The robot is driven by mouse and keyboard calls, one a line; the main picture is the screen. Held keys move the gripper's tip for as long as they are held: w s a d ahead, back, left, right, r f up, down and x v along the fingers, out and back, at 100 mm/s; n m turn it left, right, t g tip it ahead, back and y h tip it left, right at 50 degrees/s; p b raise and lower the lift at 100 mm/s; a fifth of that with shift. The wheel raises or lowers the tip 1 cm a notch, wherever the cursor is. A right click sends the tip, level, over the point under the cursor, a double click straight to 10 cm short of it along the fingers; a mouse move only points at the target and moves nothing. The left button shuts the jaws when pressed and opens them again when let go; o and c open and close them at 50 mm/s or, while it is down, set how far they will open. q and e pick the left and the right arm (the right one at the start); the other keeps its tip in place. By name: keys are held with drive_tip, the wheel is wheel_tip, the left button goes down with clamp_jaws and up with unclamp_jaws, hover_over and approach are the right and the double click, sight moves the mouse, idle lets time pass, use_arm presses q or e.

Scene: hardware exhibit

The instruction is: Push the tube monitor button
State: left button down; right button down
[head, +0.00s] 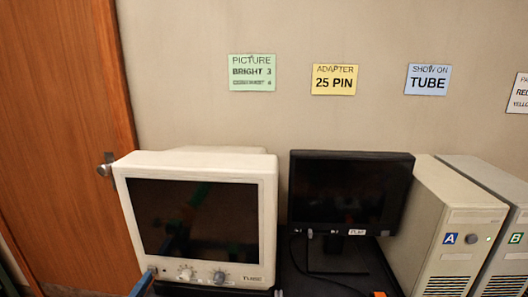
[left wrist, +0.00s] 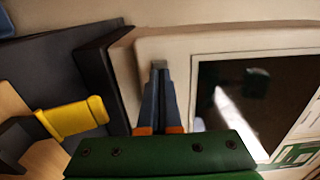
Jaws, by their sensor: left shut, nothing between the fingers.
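The tube monitor (head: 270,200) is a beige box with a dark screen, standing left of centre in the head view. Two round knobs and a "TUBE" label sit on its lower front strip. A small dark spot, perhaps the button, shows at that strip's left end. My left gripper (head: 146,279) is at the monitor's lower left corner, with only its blue fingers in the head view. In the left wrist view the shut, empty fingers (left wrist: 160,68) are in front of the beige casing (left wrist: 190,44). I cannot tell whether they touch it. My right gripper is not clearly in view.
A black flat monitor (head: 350,190) stands to the right, then two beige computer towers marked A (head: 430,200) and B (head: 500,185). Wall signs include a blue "SHOW ON TUBE" (head: 427,80). A wooden door (head: 60,130) is at left. A yellow piece (left wrist: 75,118) shows in the left wrist view.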

use_arm(q)
drive_tip(key=shift+w+b, duration=0.3)
drive_tip(key=shift+w, duration=0.2)
idle(0.4)
drive_tip(key=s+p, duration=0.4)
drive_tip(key=s, duration=0.3)
drive_tip(key=shift+a, duration=0.25)
drive_tip(key=shift+f, duration=0.1)
